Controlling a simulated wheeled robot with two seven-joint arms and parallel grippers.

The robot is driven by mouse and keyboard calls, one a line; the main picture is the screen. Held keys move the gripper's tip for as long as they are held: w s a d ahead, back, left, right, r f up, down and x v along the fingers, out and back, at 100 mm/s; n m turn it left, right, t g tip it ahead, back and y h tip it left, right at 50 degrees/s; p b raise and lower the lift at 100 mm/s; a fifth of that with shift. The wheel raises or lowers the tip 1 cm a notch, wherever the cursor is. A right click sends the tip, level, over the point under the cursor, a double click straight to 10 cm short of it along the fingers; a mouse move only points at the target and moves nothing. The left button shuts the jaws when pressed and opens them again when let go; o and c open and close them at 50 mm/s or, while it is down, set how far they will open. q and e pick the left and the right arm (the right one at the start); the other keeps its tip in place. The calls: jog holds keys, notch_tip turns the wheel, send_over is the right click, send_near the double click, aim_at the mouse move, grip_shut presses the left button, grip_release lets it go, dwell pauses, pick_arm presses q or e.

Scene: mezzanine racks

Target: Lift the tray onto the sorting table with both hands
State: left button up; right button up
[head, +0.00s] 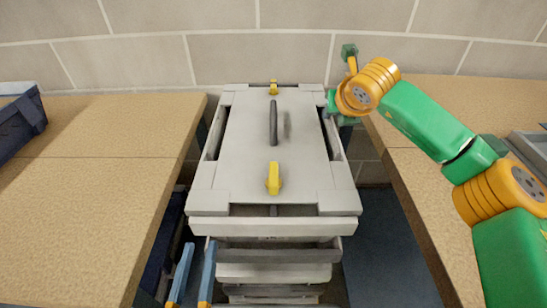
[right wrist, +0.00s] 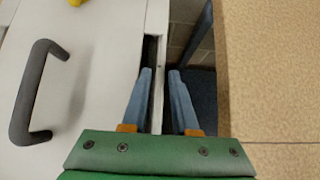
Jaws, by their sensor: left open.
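A pale grey tray (head: 245,140) lies flat on top of a stack between two tan tables. Its top has a dark handle (head: 273,122) and two yellow clips (head: 273,178), with slots along both sides. My right gripper (right wrist: 160,75) is open, its blue fingers on either side of the tray's right rim, which also shows in the right wrist view (right wrist: 158,100); small gaps show beside the rim. In the head view its fingers are hidden. My left gripper (head: 196,250) is open and empty, at the tray's near left, below its top. I cannot tell which table is the sorting table.
The left table (head: 80,210) carries a dark blue bin (head: 22,125) at its far left. The right table (head: 420,200) carries a grey object (head: 530,150) at its right edge. More grey layers (head: 275,270) sit under the tray. A block wall stands close behind.

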aim_at(205, 227)
pick_arm(q)
jog(key=w, duration=0.6)
pick_arm(e)
jog(key=x, duration=0.6)
pick_arm(q)
jog(key=c, duration=0.5)
pick_arm(e)
grip_shut()
pick_arm(q)
grip_shut()
pick_arm(e)
jog(key=shift+w+d+r, duration=0.1)
